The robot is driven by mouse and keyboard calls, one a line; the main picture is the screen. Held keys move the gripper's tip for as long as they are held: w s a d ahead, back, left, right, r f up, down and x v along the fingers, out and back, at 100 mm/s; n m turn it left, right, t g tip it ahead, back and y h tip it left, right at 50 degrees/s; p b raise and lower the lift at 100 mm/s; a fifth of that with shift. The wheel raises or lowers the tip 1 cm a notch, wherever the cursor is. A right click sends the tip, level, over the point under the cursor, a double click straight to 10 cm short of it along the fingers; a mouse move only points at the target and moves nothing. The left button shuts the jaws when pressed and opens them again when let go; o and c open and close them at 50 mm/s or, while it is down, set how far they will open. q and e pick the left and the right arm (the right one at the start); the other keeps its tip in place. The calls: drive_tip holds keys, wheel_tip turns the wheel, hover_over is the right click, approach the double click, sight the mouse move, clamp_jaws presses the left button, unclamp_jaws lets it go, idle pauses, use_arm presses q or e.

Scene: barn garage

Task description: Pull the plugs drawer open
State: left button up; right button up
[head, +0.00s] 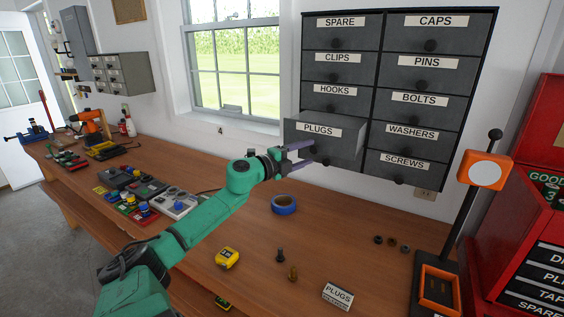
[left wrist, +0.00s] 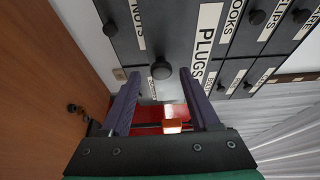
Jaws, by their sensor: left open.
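The plugs drawer (head: 340,139), grey with a white PLUGS label, stands out from the left column of the dark drawer cabinet (head: 378,60), ahead of its neighbours. My left gripper (head: 303,157) is open at the lower part of its front. In the left wrist view the drawer's round black knob (left wrist: 161,71) lies between the tips of my spread left fingers (left wrist: 156,82), with gaps on both sides. What is inside the drawer cannot be made out. My right gripper is not in view.
Below on the wooden bench are a blue tape roll (head: 284,204), a yellow tape measure (head: 227,258), two small plugs and a PLUGS card (head: 338,295). An orange-headed stand (head: 484,170) and a red cabinet (head: 530,230) are at the right. The bench under the drawer is mostly clear.

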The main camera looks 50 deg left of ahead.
use_arm(q)
drive_tip(key=s+b, duration=0.1)
drive_tip(key=s, duration=1.2)
drive_tip(key=shift+s+a, duration=0.3)
drive_tip(key=shift+s, duration=0.05)
drive_tip(key=shift+r, duration=0.1)
